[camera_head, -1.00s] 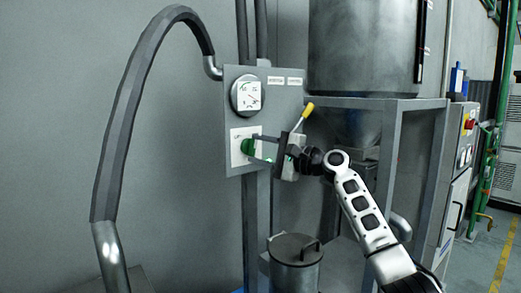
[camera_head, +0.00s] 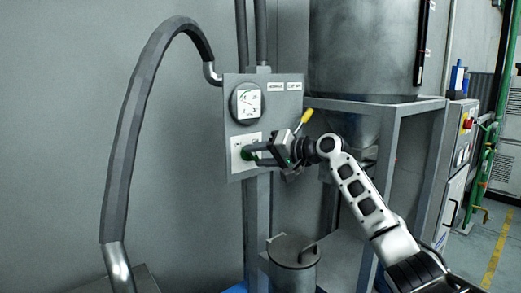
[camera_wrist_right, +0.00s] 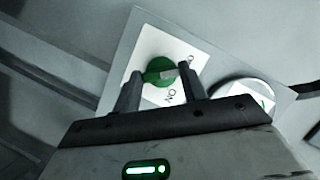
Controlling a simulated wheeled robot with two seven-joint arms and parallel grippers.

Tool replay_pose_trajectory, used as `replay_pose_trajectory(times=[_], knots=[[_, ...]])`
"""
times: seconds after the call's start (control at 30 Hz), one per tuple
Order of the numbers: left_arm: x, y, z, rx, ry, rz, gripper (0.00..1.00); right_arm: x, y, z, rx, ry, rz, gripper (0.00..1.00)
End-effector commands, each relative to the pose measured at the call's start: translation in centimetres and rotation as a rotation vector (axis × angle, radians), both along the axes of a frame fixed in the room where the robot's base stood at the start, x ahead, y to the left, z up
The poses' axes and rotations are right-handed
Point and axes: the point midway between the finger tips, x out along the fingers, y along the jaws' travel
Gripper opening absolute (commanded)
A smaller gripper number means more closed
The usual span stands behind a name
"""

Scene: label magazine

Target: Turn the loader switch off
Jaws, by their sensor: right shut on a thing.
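The loader switch is a green round knob (camera_head: 246,153) on a white plate (camera_head: 238,164), low on the grey panel (camera_head: 285,115). My right gripper (camera_head: 254,155) reaches it from the right and is shut on the knob. In the right wrist view the knob (camera_wrist_right: 158,70) sits between the two fingertips (camera_wrist_right: 160,80), with a light pointer mark across it. The plate's lettering, "ON" among it, shows upside down there; the other word is partly hidden. My left gripper is in neither view.
A round gauge (camera_head: 248,103) sits above the switch. A yellow-handled lever (camera_head: 306,117) is beside my right gripper. A thick grey hose (camera_head: 133,120) arches at left. A steel hopper (camera_head: 364,45) on a frame stands behind my right arm, and a lidded canister (camera_head: 292,264) is below.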

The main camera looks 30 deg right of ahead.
Motion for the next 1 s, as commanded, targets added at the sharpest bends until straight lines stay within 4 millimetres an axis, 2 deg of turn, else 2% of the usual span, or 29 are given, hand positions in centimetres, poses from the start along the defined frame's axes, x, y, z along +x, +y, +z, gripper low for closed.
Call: replay_pose_trajectory(times=[0.3, 0.87, 0.9, 0.93, 1.0], knots=[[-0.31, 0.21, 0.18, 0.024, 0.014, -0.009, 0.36, -0.02, 0.07, 0.02, -0.122, -0.007, 0.001, 0.19], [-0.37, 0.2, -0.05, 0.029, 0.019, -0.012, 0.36, -0.01, 0.06, -0.07, -0.148, -0.01, 0.001, 0.19], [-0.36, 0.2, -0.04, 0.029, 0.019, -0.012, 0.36, -0.02, 0.07, -0.08, -0.148, -0.01, 0.001, 0.53], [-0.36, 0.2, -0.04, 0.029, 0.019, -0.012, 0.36, -0.01, 0.06, -0.07, -0.148, -0.01, 0.001, 0.61], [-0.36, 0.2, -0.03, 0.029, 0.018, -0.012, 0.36, -0.02, 0.06, -0.05, -0.148, -0.01, 0.0, 0.64]])
